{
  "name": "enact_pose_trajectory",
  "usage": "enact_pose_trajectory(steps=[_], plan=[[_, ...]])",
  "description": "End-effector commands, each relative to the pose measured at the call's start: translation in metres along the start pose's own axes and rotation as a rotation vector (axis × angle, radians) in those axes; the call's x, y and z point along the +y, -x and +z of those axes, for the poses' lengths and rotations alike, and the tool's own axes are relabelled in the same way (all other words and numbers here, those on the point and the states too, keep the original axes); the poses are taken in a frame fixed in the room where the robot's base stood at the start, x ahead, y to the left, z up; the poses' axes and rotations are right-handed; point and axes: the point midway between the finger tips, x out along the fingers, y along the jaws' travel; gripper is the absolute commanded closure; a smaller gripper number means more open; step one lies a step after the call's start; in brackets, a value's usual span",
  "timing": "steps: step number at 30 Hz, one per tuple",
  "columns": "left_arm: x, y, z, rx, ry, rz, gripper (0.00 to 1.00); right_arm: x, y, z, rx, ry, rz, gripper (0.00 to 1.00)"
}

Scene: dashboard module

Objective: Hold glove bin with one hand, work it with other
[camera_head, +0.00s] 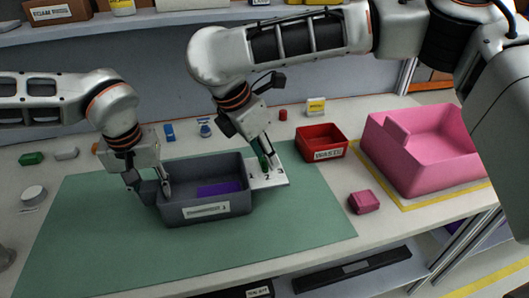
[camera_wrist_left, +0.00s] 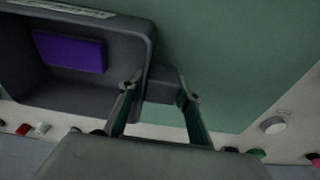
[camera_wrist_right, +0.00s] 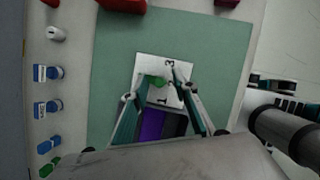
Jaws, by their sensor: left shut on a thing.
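The grey bin (camera_head: 176,210) with a label on its front sits on the green mat. A purple block (camera_head: 220,188) lies inside it; it also shows in the left wrist view (camera_wrist_left: 72,52). My left gripper (camera_head: 152,191) is shut on a grey block-like tab (camera_wrist_left: 162,86) at the bin's left side. A white plate (camera_wrist_right: 145,66) with numbers adjoins the bin's right side, with a small green piece (camera_wrist_right: 157,81) on it.
A red waste bin (camera_head: 320,150) and a pink block (camera_head: 363,202) are to the right. A large pink bin (camera_head: 395,177) stands further right inside yellow tape. Small blue and green items lie at the back and left. The front of the mat (camera_head: 120,255) is clear.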

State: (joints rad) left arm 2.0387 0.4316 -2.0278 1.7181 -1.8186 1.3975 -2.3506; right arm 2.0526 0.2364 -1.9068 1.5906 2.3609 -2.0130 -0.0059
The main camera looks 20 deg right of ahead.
Motion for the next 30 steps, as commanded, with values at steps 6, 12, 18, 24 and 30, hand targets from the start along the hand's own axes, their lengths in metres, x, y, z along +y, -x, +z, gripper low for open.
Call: enact_pose_trajectory(steps=[6, 12, 18, 24, 30], plan=[[0.0000, -0.0010, 0.0003, -0.001, 0.000, 0.000, 1.00, -0.0001, -0.0002, -0.0001, 0.000, 0.000, -0.001, 1.00], [-0.0005, -0.0010, 0.0001, -0.001, 0.002, -0.001, 1.00, 0.0001, 0.0000, -0.0006, 0.001, -0.009, -0.005, 1.00], [-0.0008, -0.0010, -0.0002, -0.001, 0.004, -0.001, 1.00, 0.0015, 0.0008, -0.0026, 0.000, -0.065, -0.029, 1.00], [-0.0009, -0.0010, -0.0004, -0.001, 0.004, -0.001, 1.00, 0.0049, 0.0025, -0.0063, 0.000, -0.189, -0.081, 1.00], [-0.0009, -0.0009, -0.0004, 0.000, 0.004, -0.001, 1.00, 0.0093, 0.0037, -0.0099, -0.001, -0.339, -0.145, 1.00]])
